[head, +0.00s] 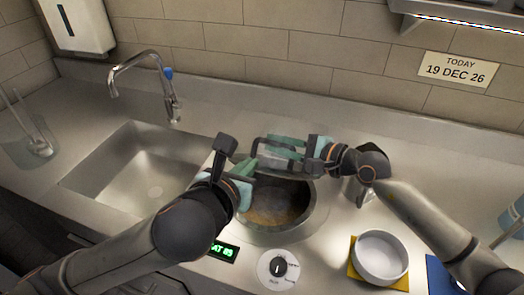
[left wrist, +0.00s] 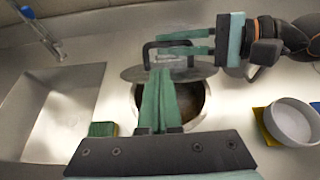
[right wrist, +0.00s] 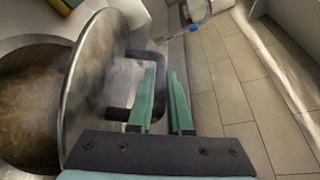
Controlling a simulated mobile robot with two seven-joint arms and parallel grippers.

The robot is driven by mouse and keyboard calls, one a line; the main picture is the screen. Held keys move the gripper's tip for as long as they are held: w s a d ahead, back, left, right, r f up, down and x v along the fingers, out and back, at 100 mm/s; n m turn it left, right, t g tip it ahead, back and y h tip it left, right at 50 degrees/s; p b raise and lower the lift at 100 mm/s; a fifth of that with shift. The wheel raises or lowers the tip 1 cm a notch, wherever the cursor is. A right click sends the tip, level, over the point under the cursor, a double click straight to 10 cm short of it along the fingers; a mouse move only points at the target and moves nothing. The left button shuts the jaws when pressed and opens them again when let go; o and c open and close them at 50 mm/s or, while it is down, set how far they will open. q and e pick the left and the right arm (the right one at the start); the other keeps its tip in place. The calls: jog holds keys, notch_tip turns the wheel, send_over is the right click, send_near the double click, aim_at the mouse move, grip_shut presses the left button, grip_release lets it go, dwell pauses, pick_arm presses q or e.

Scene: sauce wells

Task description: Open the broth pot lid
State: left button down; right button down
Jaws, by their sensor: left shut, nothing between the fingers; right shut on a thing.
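The round metal lid (right wrist: 95,85) is off the broth pot (head: 292,231), tilted up at the pot's back side. Its dark bar handle (left wrist: 151,56) is between the fingers of my right gripper (head: 268,150), which is shut on it. The pot's mouth is largely uncovered, and brown broth (head: 268,214) shows inside. My left gripper (left wrist: 160,72) is shut and empty, above the pot's left rim and close to the lid. My left arm hides part of the pot in the head view.
The sink (head: 140,175) with a tap (head: 165,85) is on the left. A white bowl (head: 380,257) on a yellow mat (head: 356,272) stands right of the pot. A dial (head: 278,267) and green display (head: 222,250) are in front. The counter behind the pot is clear.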

aim_at(262, 164)
pick_arm(q)
jog(key=x, duration=0.9)
jog(key=shift+w, duration=0.2)
pick_arm(e)
jog(key=shift+d+f, duration=0.2)
jog(key=shift+f, duration=0.05)
pick_arm(q)
jog(key=shift+w, duration=0.1)
